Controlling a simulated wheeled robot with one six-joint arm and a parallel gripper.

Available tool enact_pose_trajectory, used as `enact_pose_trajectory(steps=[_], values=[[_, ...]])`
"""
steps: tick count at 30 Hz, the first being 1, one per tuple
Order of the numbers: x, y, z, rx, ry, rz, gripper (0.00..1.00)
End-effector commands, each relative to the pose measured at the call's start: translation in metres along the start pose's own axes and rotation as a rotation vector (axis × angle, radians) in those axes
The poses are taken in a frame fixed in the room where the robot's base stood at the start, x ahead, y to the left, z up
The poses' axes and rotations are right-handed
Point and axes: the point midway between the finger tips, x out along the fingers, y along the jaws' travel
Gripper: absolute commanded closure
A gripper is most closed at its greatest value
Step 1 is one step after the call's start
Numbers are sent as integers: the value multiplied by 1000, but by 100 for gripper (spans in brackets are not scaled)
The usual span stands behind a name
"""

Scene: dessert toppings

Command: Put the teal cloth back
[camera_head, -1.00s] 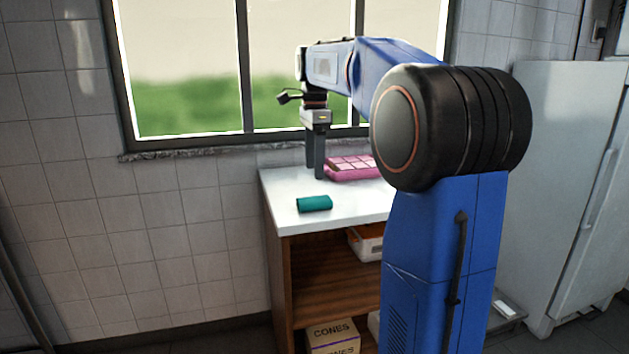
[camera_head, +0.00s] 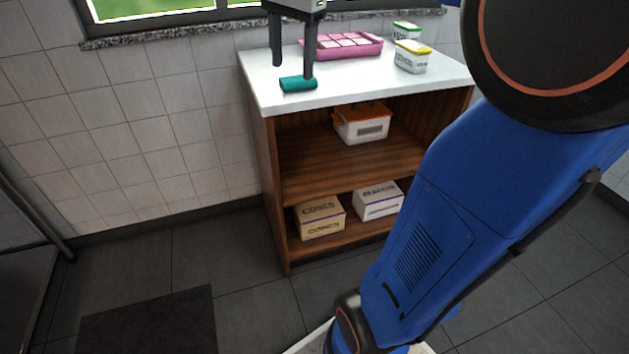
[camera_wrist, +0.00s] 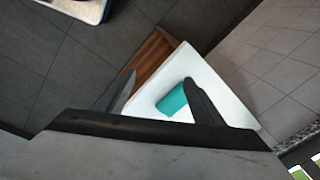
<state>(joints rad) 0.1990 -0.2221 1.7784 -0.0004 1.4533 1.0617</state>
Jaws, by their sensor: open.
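The teal cloth (camera_head: 298,84) is a small rolled bundle lying on the white counter top (camera_head: 270,98), near its front left corner. It also shows in the wrist view (camera_wrist: 172,102), between the fingers and close to one of them, which covers part of it. My gripper (camera_head: 293,72) is open and empty, with its fingers pointing down around the cloth's place in the head view. I cannot tell whether a finger touches the cloth. The gripper also shows at the wrist view's lower middle (camera_wrist: 158,88).
A pink tray (camera_head: 344,54) and two small tubs, one yellow-lidded (camera_head: 411,57) and one green-lidded (camera_head: 405,31), stand behind on the counter. Below, an orange-lidded box (camera_head: 361,124) sits on the upper shelf. A cones box (camera_head: 319,218) and a white box (camera_head: 378,200) are lower down.

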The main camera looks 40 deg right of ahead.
Motion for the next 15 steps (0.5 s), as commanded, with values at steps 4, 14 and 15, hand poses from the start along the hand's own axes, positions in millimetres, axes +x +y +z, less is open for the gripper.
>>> enact_pose_trajectory(steps=[4,14,15], values=[[23,38,39,-236,26,-48,38],[92,120,109,-761,111,-139,38],[102,130,116,-824,124,-148,38]])
